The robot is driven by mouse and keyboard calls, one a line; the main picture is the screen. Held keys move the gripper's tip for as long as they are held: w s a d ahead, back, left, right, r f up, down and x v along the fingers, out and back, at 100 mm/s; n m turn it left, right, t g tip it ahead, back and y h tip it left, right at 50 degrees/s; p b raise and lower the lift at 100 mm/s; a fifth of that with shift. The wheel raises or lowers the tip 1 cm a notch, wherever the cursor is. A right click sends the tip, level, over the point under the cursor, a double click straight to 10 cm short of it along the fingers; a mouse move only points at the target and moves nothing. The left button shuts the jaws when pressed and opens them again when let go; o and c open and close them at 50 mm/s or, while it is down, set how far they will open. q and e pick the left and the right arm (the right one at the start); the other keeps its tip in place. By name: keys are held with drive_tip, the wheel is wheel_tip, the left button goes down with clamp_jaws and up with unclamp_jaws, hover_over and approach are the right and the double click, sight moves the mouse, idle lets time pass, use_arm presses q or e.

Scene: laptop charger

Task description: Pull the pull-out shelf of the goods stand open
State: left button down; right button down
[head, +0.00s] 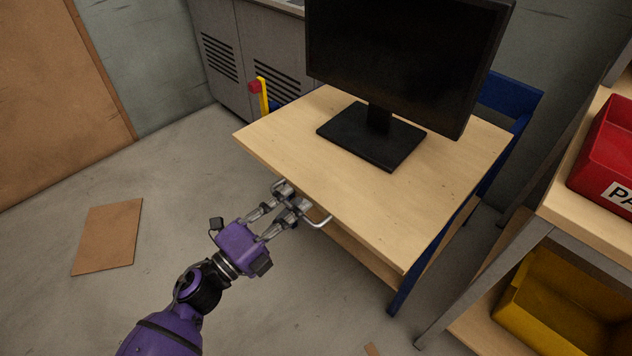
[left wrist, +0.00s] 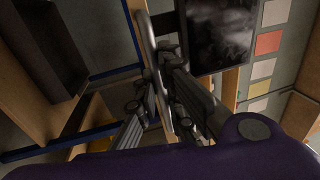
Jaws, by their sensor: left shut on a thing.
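The goods stand (head: 400,199) has a light wooden top and blue legs. Below its top, the wooden pull-out shelf (head: 355,249) shows as a narrow strip along the front. A metal bar handle (head: 320,222) sticks out at the stand's front edge. My left gripper (head: 290,203) is shut on the handle, just in front of and below the top's edge. In the left wrist view, the handle (left wrist: 148,50) runs between the fingers of my left gripper (left wrist: 170,105). Most of the shelf is hidden under the top. My right gripper is not in view.
A black monitor (head: 405,55) stands on the stand's top. At the right, a rack holds a red bin (head: 612,150) above a yellow bin (head: 560,305). A brown sheet (head: 108,237) lies on the floor at the left. The floor before the stand is mostly clear.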

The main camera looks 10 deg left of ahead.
use_arm(q)
drive_tip(key=r+v, duration=0.1)
drive_tip(key=v, duration=0.6)
drive_tip(key=shift+s+a+r+p, duration=0.2)
drive_tip(key=shift+s+a+p, duration=0.15)
drive_tip(key=shift+s+p, duration=0.1)
drive_tip(key=c, duration=1.8)
unclamp_jaws()
drive_tip(key=shift+c, duration=0.2)
drive_tip(key=v, duration=1.2)
